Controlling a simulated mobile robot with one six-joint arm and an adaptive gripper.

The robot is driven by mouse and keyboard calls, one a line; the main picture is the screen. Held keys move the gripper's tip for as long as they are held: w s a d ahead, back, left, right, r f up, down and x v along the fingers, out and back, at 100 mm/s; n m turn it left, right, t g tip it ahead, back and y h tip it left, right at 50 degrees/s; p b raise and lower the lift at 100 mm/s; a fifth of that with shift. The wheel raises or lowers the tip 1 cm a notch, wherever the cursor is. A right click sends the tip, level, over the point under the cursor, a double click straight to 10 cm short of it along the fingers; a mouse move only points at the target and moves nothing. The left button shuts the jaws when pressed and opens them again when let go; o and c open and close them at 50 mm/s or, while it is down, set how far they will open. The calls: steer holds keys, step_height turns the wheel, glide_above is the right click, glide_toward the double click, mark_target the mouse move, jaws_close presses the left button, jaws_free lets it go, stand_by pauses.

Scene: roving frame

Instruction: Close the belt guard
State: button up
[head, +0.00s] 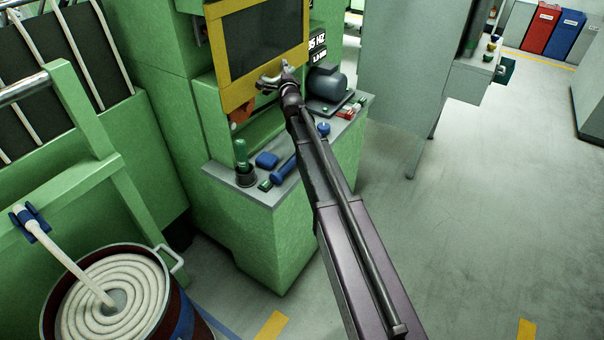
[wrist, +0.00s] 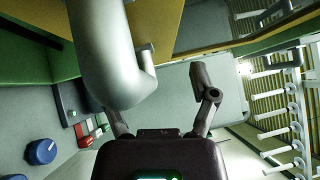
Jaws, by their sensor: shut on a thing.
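The belt guard (head: 262,42) is a yellow frame around a dark panel on the front of the green machine, in the head view. Below its lower edge an opening shows with an orange part (head: 240,112) inside. A pale grey handle (head: 268,79) sits at the guard's lower edge; it looms large and curved in the wrist view (wrist: 106,55). My gripper (head: 282,77) is at this handle and shut on it. In the wrist view my gripper's (wrist: 158,92) fingers lie either side of the handle's end; the exact contact is partly hidden.
A green bench (head: 262,190) below the guard holds a motor (head: 327,84), a blue-handled tool (head: 284,170), a green bottle (head: 241,155) and small parts. A drum of coiled rope (head: 118,295) stands at lower left. The floor (head: 480,190) at right is clear.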

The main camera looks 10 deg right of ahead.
steer(key=s+f+b, duration=0.2)
steer(key=s+b, duration=0.1)
steer(key=s, duration=1.1)
steer(key=s+f+n+g+y, duration=0.1)
steer(key=s+f+n+g, duration=1.2)
steer(key=s+f, duration=0.5)
steer(key=shift+s+n+g+p, duration=0.25)
steer(key=shift+n+g+p, duration=0.1)
steer(key=shift+n, duration=0.45)
steer(key=shift+a+f, duration=0.1)
steer(key=shift+f, duration=0.05)
steer(key=shift+w, duration=0.15)
